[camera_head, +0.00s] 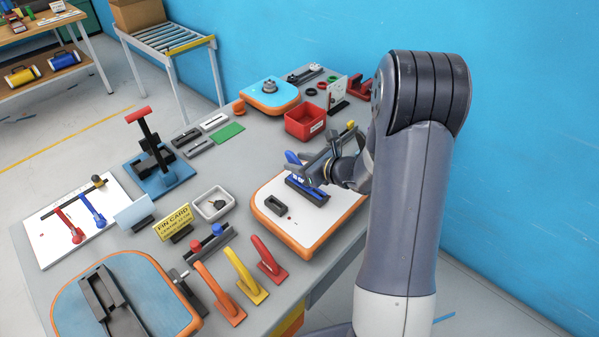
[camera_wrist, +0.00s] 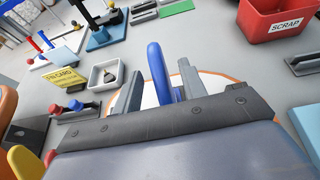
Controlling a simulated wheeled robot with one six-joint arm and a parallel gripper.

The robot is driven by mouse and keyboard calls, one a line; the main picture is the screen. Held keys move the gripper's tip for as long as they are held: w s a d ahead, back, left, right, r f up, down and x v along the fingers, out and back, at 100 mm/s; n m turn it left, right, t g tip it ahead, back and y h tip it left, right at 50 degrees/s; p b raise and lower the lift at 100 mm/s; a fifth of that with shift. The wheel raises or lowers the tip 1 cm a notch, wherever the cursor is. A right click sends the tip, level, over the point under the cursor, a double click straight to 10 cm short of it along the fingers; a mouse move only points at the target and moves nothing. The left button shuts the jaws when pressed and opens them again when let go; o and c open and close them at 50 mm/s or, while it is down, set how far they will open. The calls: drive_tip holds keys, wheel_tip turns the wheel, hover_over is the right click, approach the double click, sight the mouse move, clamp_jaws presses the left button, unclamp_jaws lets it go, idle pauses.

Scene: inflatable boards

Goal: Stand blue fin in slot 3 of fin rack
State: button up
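The blue fin (camera_head: 292,158) is at the white, orange-rimmed board, by a dark slotted holder (camera_head: 307,191) with blue showing in it. In the wrist view the curved blue fin (camera_wrist: 158,72) rises between my two fingers, with a gap on the left and a narrower one on the right; its lower end is hidden. My gripper (camera_head: 322,163) is open around it; the fingers also show in the wrist view (camera_wrist: 160,88). No slot numbers are readable, and I cannot tell for sure which holder is the fin rack.
Orange (camera_head: 218,292), yellow (camera_head: 245,277) and red (camera_head: 268,259) fins stand at the front edge. A small dark block (camera_head: 275,206) sits on the white board (camera_head: 330,212). A red scrap bin (camera_head: 304,124) is behind. A blue board (camera_head: 165,290) with a black channel lies front left.

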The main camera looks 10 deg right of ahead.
clamp_jaws()
idle(0.3)
drive_tip(key=shift+r, duration=0.1)
